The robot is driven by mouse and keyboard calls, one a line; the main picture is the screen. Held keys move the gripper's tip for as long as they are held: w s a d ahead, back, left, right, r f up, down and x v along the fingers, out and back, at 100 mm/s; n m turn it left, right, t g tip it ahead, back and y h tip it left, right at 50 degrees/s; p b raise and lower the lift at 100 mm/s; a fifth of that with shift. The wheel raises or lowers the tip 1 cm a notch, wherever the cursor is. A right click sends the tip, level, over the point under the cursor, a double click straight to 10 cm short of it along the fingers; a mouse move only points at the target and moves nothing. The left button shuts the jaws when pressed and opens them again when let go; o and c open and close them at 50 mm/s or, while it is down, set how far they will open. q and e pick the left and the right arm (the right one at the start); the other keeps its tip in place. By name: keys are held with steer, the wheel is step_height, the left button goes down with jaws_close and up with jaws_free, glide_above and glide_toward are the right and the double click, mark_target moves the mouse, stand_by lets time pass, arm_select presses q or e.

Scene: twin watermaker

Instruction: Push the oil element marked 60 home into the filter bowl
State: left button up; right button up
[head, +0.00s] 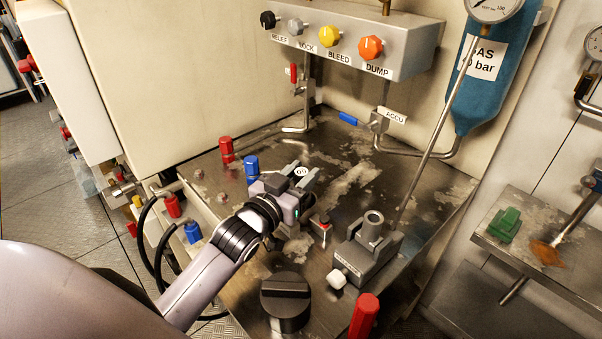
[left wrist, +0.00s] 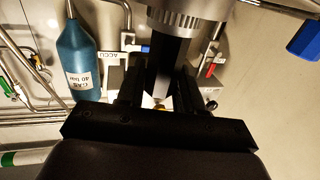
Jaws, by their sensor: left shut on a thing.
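My left gripper (head: 293,178) reaches in from the left over the metal bench. It is shut on the oil element marked 60 (head: 301,172), whose pale round face with the number shows upside down beside the fingers. The gripper hides most of the element in the head view. In the left wrist view the fingers (left wrist: 160,90) close around a dark body below a ribbed metal ring (left wrist: 180,19). No filter bowl can be clearly made out at the element, so I cannot tell how it sits. My right gripper is not in view.
A grey block with an upright hollow cylinder (head: 372,221) stands right of my gripper. A black slotted knob (head: 285,301) and a red cylinder (head: 364,316) are in front. Red (head: 226,150) and blue (head: 251,166) caps stand behind left. A valve panel (head: 395,49) overhangs the back.

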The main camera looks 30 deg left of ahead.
arm_select(q)
steer(key=shift+f+b, duration=0.45)
steer(key=shift+f, duration=0.35)
steer(key=o, duration=0.7)
steer(key=shift+o, duration=1.4)
steer(key=shift+s+f, duration=0.15)
steer(key=shift+s, duration=0.35)
steer(key=shift+s+a, duration=0.15)
steer(key=shift+s, duration=1.4)
steer(key=shift+s+a, duration=0.1)
steer(key=shift+s, duration=1.45)
